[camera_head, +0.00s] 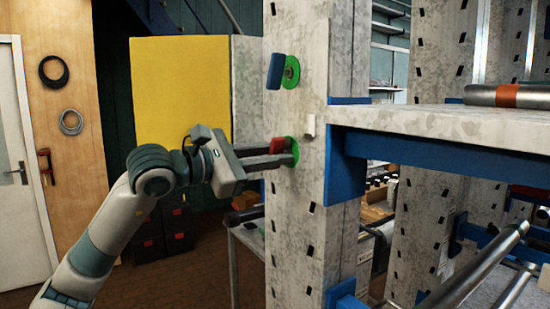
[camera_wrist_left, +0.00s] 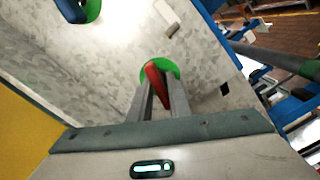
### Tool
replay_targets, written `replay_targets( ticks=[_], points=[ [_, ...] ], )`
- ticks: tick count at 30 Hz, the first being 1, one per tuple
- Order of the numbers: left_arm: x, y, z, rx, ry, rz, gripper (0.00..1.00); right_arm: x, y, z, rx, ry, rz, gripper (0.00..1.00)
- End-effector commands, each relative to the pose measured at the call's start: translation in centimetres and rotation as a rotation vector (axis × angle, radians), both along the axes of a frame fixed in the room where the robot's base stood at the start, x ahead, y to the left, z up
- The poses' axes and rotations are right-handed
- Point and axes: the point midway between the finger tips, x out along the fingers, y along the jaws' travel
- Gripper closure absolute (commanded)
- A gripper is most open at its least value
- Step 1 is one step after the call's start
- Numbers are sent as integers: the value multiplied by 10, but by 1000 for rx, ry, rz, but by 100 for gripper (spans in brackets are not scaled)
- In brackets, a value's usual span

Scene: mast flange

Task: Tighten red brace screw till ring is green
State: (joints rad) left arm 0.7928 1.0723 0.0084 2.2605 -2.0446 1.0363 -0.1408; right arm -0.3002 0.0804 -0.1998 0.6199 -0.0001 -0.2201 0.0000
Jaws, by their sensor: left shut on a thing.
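The red brace screw (camera_head: 277,145) sits low on the grey upright post (camera_head: 310,230) in the head view. The ring (camera_head: 294,149) behind it is green. In the left wrist view the red screw handle (camera_wrist_left: 156,86) stands tilted between the fingers, with the green ring (camera_wrist_left: 173,69) around its base. My left gripper (camera_head: 294,153) reaches in from the left and is shut on the red screw, its fingertips close to the post. A blue screw (camera_head: 274,72) with its own green ring (camera_head: 291,72) sits higher on the same post. My right gripper is not in view.
A blue bracket (camera_head: 345,150) and a grey shelf (camera_head: 450,118) adjoin the post on the right. A yellow panel (camera_head: 180,90) stands behind my left arm. A small white block (camera_head: 309,126) is on the post near the red screw. Open floor lies at lower left.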

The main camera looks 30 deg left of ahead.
Motion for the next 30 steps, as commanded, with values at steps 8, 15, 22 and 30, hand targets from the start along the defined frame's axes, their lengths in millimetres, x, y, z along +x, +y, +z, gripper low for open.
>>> replay_targets(
  ticks=[8, 15, 22, 30],
  points=[
    [0, 0, 1, 0, -2, 0, 69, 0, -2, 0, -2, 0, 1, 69],
    [0, 0, 1, -1, -1, 0, 69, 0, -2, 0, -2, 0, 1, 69],
    [-7, 4, -2, -1, -2, 1, 69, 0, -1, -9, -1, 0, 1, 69],
    [-31, 14, -4, 0, -2, 2, 69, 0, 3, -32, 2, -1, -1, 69]
  ],
)
